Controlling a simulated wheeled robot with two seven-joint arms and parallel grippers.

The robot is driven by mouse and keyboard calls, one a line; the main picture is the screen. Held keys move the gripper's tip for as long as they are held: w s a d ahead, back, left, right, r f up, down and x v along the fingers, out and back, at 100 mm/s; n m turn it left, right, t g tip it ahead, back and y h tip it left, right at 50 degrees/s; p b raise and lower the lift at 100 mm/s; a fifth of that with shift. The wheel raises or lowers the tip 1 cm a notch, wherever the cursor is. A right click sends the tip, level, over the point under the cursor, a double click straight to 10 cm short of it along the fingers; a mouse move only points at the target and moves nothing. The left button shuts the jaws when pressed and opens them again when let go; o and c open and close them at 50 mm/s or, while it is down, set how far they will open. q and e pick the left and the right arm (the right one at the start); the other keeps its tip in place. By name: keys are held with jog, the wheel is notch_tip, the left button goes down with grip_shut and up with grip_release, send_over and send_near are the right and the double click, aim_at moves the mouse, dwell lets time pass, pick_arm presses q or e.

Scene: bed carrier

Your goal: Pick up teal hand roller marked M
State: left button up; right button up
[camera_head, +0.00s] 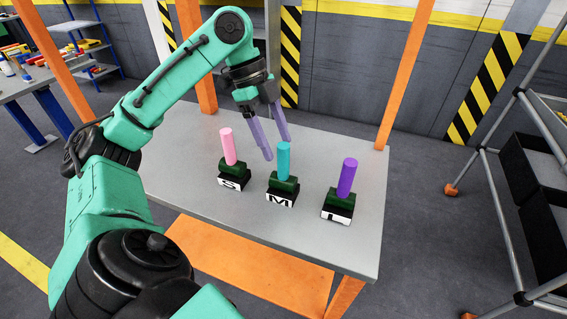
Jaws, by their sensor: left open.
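The teal hand roller (283,163) stands upright in a dark green holder on a black block marked M (281,199), in the middle of a row on the grey table. My left gripper (276,148) is open, its purple fingers pointing down just behind and above the teal roller's top. I cannot tell whether a finger touches the roller. Nothing visible is held between the fingers. My right gripper is not in view.
A pink roller (228,147) in a block marked S stands to the left, and a purple roller (347,179) in a block marked L to the right. The table (200,215) is otherwise clear. Orange posts (405,75) rise at its back corners. A metal-framed rack (497,190) stands at the right.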

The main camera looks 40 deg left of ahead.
aim_at(288, 170)
pick_arm(q)
jog(key=x, duration=0.2)
jog(key=b+x, duration=0.1)
jog(key=x, duration=0.4)
jog(key=shift+w+a+f, duration=0.15)
jog(key=shift+w, duration=0.2)
jog(key=shift+c, duration=0.9)
grip_shut()
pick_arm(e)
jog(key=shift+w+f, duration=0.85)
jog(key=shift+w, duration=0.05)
